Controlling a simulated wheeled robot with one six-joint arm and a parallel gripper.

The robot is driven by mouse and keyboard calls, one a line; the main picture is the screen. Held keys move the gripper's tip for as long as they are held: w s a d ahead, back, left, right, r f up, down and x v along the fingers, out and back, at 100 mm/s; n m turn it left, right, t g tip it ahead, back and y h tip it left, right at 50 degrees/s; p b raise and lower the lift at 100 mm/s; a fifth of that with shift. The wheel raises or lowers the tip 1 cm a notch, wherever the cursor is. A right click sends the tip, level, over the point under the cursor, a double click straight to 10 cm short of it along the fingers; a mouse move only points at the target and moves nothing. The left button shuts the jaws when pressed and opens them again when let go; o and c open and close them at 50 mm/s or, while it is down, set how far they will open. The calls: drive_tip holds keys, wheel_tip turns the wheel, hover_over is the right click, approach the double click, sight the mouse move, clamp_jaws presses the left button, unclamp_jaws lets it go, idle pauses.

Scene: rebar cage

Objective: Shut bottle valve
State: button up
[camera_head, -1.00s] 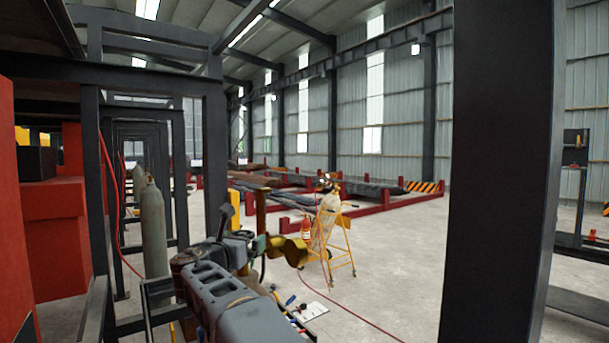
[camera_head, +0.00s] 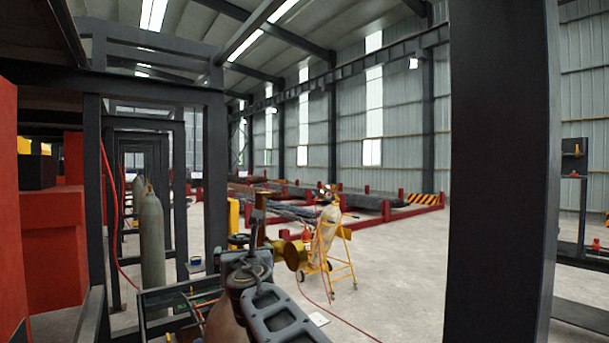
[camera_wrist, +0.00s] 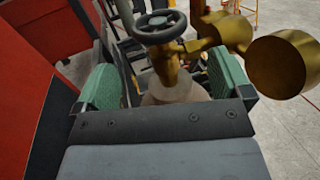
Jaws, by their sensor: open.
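The bottle valve has a dark handwheel (camera_wrist: 157,25) above a brass body (camera_wrist: 170,65), with round brass gauges (camera_wrist: 280,65) to its right in the wrist view. The pale bottle top (camera_wrist: 172,90) lies below it. My gripper (camera_wrist: 166,72) is open, with one green-padded jaw on each side of the bottle top and valve stem. The handwheel stands beyond the jaws in this picture. In the head view, the handwheel (camera_head: 239,240) and brass gauge (camera_head: 297,255) show just past my wrist. The brown bottle (camera_head: 226,324) is partly hidden by my arm.
A dark steel post (camera_head: 500,170) stands close on the right. Grey gas bottles (camera_head: 152,240) and a red block (camera_head: 50,235) stand at the left. A yellow wheeled stand (camera_head: 340,255) with a pale bottle is behind the valve. Open floor lies to the right.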

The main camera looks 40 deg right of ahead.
drive_tip(key=d+p+v, duration=0.1)
drive_tip(key=v, duration=0.6)
drive_tip(key=s+d+r+m+g+h, duration=0.2)
drive_tip(key=d+r+m+g+h, duration=0.2)
drive_tip(key=r+m+g+h, duration=0.2)
drive_tip(key=s+d+r+m+g+h, duration=0.3)
drive_tip(key=d+r+m+g+h, duration=0.2)
drive_tip(key=r, duration=0.6)
drive_tip(key=shift+r+m+g+h, duration=0.35)
drive_tip(key=shift+m+g+h, duration=0.55)
drive_tip(key=shift+h, duration=0.4)
drive_tip(key=shift+s+d, duration=0.1)
drive_tip(key=shift+d, duration=0.05)
